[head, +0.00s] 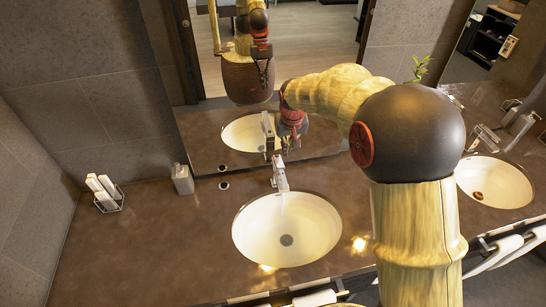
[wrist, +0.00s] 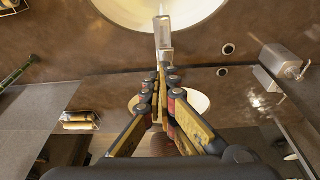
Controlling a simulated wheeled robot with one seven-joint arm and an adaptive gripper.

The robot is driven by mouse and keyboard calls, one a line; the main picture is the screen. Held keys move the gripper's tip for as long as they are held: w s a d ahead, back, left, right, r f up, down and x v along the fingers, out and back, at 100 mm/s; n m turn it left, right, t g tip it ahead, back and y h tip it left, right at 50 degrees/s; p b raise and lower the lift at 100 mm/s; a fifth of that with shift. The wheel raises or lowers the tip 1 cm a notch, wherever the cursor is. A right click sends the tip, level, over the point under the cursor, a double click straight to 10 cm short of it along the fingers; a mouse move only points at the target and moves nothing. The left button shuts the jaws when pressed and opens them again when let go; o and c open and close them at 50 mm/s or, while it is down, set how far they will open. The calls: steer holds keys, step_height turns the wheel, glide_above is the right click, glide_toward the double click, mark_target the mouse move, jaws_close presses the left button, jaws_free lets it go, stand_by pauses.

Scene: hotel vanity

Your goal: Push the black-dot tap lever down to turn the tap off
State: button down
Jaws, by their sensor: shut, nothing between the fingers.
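The chrome tap (head: 279,178) stands at the back rim of the left white basin (head: 262,232), in front of the mirror. It also shows in the wrist view (wrist: 163,38), with its spout over the basin. A faint pale streak hangs below the spout in the head view. I cannot make out a black dot on the lever. My gripper (head: 285,147) is just behind and above the tap, close to the mirror. In the wrist view the fingers (wrist: 162,68) are shut and empty, their tips by the tap's lever end; I cannot tell whether they touch it.
A mirror (head: 225,150) rises behind the tap and reflects my arm. A grey bottle (head: 182,179) and a rack of rolled white towels (head: 104,192) stand to the left. A second basin (head: 493,182) lies at right, beyond my arm. The brown counter (head: 140,245) at left is clear.

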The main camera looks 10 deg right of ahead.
steer(key=shift+t, duration=0.5)
steer(key=w+r, duration=0.1)
steer(key=w, duration=0.1)
steer(key=w+r, duration=0.1)
steer(key=shift+a+r, duration=0.25)
steer(key=shift+r, duration=0.1)
steer(key=shift+w, duration=0.1)
glide_above(281, 163)
step_height(281, 163, down, 9)
steer(key=shift+p, duration=0.45)
steer(key=f, duration=0.1)
steer(key=s+f, duration=0.1)
steer(key=f, duration=0.1)
steer(key=shift+s+f, duration=0.25)
steer(key=shift+f, duration=0.25)
